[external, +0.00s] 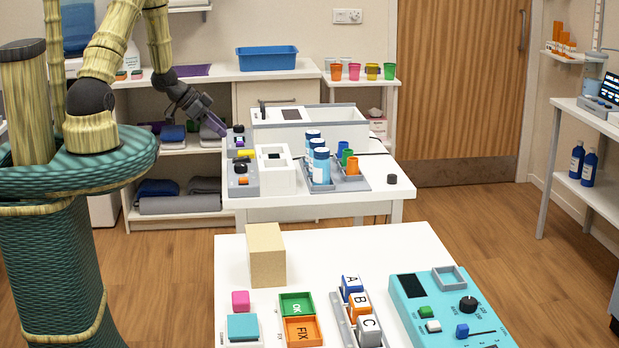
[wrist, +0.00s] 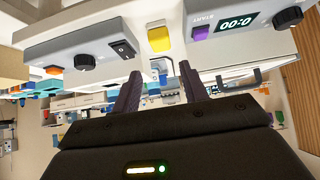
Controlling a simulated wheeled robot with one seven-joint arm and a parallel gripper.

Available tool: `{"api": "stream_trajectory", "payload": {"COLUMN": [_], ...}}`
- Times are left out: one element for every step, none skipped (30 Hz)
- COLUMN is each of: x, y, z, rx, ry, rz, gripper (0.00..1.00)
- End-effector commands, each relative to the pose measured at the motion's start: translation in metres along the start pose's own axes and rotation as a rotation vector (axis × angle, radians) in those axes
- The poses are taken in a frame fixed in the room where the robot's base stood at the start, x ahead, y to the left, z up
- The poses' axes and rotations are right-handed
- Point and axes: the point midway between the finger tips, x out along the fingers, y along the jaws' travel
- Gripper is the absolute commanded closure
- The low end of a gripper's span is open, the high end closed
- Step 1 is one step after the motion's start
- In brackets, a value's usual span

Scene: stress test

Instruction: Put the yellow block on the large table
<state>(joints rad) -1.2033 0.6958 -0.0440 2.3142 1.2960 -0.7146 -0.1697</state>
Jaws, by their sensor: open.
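The small yellow block (external: 247,153) lies near the left edge of the middle white table (external: 372,210), between two grey knob devices. In the wrist view the yellow block (wrist: 159,38) shows beyond my fingertips, in the gap between the devices, with nothing in the jaws. My gripper (external: 216,126) is open, tilted down, and to the upper left of the block, apart from it. Its two dark purple fingers (wrist: 160,74) also show in the wrist view. A nearer white table (external: 345,252) stands in front. I cannot tell which table the task calls large.
A grey timer device (wrist: 230,28) and a knob device (wrist: 95,45) flank the block closely. A white box (external: 275,170), blue-capped bottles (external: 320,165) and a large white machine (external: 305,124) stand nearby. The front table holds a tan block (external: 266,258) and a teal panel (external: 445,310).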

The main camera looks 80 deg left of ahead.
Motion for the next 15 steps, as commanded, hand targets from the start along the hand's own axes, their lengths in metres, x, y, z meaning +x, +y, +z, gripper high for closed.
{"api": "stream_trajectory", "payload": {"x": [0.010,0.016,0.022,0.028,0.033,0.040,0.044,0.048,0.053,0.057,0.059,0.061,0.062,0.063,0.063], "y": [0.001,0.001,0.001,0.001,0.001,0.001,0.001,0.001,0.001,0.001,0.000,0.000,0.000,0.000,0.000], "z": [0.000,0.000,0.000,0.000,0.000,0.000,0.000,0.000,0.000,0.000,0.000,0.000,0.000,0.000,0.000], "rx": [0.000,0.000,0.000,-0.001,0.000,-0.001,0.000,0.000,0.000,0.000,0.000,0.000,0.001,0.001,0.001], "ry": [-0.001,-0.001,0.000,-0.001,-0.001,-0.001,-0.001,0.000,-0.001,0.000,0.000,0.000,0.000,0.000,0.000], "rz": [0.004,0.005,0.004,0.004,0.004,0.004,0.004,0.002,0.003,0.002,0.001,0.001,0.001,0.000,0.000], "gripper": [0.56,0.56,0.56,0.56,0.56,0.56,0.56,0.56,0.56,0.56,0.56,0.56,0.56,0.56,0.56]}}
